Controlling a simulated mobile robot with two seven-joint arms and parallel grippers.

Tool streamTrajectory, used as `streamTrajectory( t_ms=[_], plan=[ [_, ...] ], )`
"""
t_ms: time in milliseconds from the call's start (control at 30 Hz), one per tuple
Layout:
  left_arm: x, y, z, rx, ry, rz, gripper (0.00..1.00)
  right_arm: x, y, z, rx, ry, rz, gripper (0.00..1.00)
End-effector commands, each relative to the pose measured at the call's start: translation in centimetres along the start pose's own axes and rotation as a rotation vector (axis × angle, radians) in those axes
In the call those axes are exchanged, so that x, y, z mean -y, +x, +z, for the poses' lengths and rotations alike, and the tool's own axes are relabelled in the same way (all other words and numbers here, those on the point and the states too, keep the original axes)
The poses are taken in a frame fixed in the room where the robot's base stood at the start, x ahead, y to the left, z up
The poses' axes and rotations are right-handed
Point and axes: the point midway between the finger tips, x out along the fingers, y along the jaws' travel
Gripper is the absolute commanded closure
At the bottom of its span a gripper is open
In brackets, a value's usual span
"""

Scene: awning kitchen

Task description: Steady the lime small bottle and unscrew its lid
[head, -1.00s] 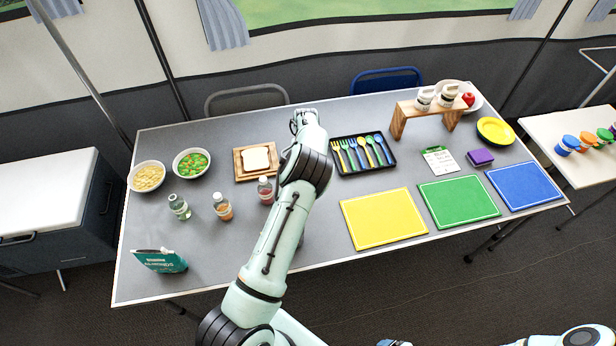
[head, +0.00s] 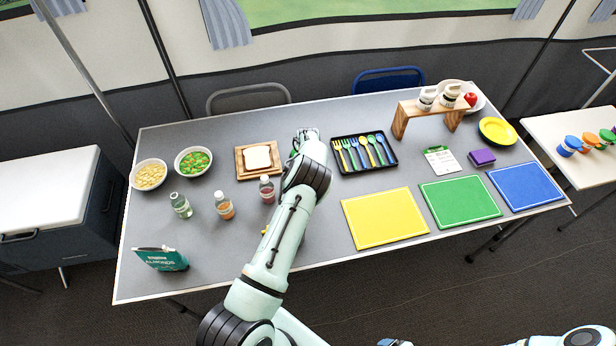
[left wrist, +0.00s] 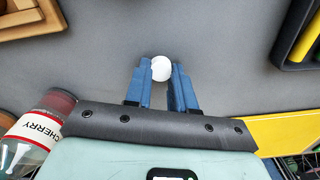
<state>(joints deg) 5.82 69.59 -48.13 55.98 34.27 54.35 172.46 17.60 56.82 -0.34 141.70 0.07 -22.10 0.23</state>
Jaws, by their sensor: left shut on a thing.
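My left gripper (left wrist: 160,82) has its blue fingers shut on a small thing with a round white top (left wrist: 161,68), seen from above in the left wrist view. The body under that white top is hidden, so I cannot tell its colour. In the head view my left arm covers most of the spot, and the left gripper (head: 308,136) is just right of the bread board. A bottle with greenish contents (head: 181,206) stands upright at the table's left; its label is unreadable. A small part at the bottom edge may be my right gripper (head: 393,342); its fingers are not clear.
A cherry bottle (left wrist: 28,138) stands left of my left gripper, with an orange-brown bottle (head: 224,206) further left. The bread board (head: 240,174) and black cutlery tray (head: 378,165) flank the gripper. A yellow mat (head: 385,219) lies to the right. Grey table shows between them.

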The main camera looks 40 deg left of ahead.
Motion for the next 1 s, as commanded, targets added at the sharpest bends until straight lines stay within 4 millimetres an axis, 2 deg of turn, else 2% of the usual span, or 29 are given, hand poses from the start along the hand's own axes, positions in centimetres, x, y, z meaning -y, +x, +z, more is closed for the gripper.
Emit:
streamTrajectory(
  t_ms=[33, 100, 467, 567, 1000],
  plan=[
    [0.0, 0.2, 0.0, 0.0, 0.0, 0.0, 0.73, 0.0, 0.0, 0.0, 0.0, 0.0, 0.0, 0.17],
    [0.0, 0.1, 0.0, 0.0, 0.0, 0.0, 0.51, 0.0, 0.0, 0.0, 0.0, 0.0, 0.0, 0.17],
    [0.0, -0.3, 0.0, 0.001, 0.0, -0.001, 0.51, 0.0, 0.0, 0.0, 0.0, 0.0, 0.0, 0.17],
    [0.1, -1.4, 0.0, 0.001, 0.0, -0.002, 0.51, 0.0, 0.0, 0.0, 0.0, 0.0, 0.0, 0.17],
    [0.0, -10.2, 0.0, 0.001, 0.0, 0.0, 0.51, 0.0, 0.0, 0.0, 0.0, 0.0, 0.0, 0.17]
  ],
)
